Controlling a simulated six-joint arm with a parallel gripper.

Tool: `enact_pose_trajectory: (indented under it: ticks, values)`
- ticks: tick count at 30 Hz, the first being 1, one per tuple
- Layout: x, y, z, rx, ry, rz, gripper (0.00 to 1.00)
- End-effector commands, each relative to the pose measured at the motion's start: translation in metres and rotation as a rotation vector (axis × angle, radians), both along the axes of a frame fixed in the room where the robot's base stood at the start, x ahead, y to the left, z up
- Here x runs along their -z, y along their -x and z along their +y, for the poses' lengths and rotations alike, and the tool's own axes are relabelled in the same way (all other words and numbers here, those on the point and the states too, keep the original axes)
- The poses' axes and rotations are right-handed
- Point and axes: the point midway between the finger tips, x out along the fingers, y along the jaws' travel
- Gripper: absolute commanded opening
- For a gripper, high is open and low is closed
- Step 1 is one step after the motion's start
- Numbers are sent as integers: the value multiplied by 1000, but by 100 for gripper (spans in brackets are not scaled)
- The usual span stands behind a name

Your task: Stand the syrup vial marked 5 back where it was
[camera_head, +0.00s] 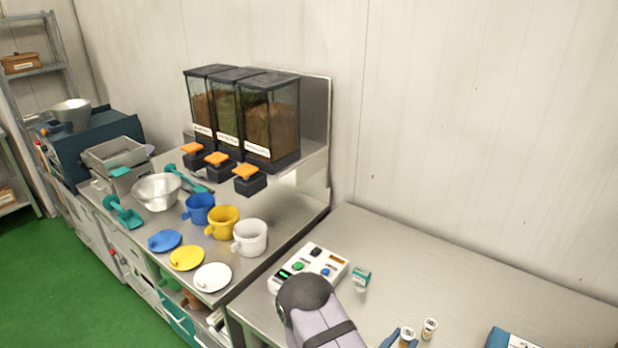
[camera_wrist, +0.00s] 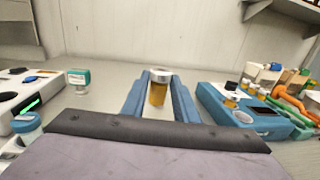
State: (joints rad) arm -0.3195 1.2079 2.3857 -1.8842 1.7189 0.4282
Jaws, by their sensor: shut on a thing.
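My gripper (camera_wrist: 160,100) has blue fingers closed around an amber vial (camera_wrist: 158,94) with a pale cap. The vial looks upright in the wrist view; no number on it can be read there. In the head view my gripper (camera_head: 400,339) is at the bottom edge, with the held vial's pale top (camera_head: 407,333) between the fingers. Whether the held vial's base touches the table cannot be told.
A white button console (camera_head: 310,266) and a teal-topped jar (camera_head: 361,278) stand left of my gripper. A blue device (camera_wrist: 255,118) with small vials is at the right, with bottles and an orange-handled thing beyond. The table behind my gripper is clear to the wall.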

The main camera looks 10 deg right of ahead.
Motion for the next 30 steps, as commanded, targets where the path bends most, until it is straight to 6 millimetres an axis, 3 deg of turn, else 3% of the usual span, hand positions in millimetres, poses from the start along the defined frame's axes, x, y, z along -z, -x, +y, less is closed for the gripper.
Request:
enact_pose_trajectory:
  ticks: [1, 6, 13, 21, 30]
  values:
    - [1, -7, 21, -64, 1, 2, 4]
    - [4, -18, 75, -224, 1, 0, 4]
    - [5, -21, 123, -362, 0, -1, 4]
    - [5, -22, 139, -407, 0, -1, 4]
    - [9, -22, 129, -379, 0, -1, 4]
